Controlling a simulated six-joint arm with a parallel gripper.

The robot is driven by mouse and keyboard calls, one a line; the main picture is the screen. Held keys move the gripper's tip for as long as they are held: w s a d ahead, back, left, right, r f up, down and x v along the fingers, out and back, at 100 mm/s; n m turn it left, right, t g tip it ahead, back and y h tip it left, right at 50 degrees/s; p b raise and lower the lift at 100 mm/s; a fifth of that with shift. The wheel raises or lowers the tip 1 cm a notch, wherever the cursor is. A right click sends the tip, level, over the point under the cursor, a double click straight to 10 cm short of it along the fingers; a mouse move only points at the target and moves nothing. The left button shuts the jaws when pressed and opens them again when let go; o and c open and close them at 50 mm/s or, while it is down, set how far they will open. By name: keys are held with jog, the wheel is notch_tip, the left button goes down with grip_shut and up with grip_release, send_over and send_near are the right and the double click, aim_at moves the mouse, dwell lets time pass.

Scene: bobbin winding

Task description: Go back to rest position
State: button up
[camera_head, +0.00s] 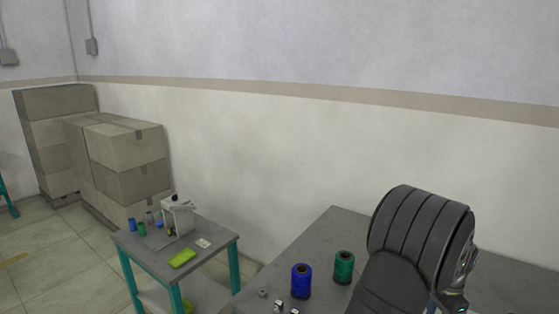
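My arm's dark link rises in the right foreground over the grey table. My gripper is not in view, so its state and anything in it are hidden. A blue spool (301,281) and a green spool (344,267) stand upright side by side on the near grey table (318,238), left of my arm. Part of the table behind and below the arm is hidden.
Several small metal parts (279,306) lie near the table's front left edge. A smaller table (140,249) at left holds a white machine (178,217), small spools and a yellow-green item (182,258). Stacked boxes (125,160) stand behind it. A wall (270,150) closes the back.

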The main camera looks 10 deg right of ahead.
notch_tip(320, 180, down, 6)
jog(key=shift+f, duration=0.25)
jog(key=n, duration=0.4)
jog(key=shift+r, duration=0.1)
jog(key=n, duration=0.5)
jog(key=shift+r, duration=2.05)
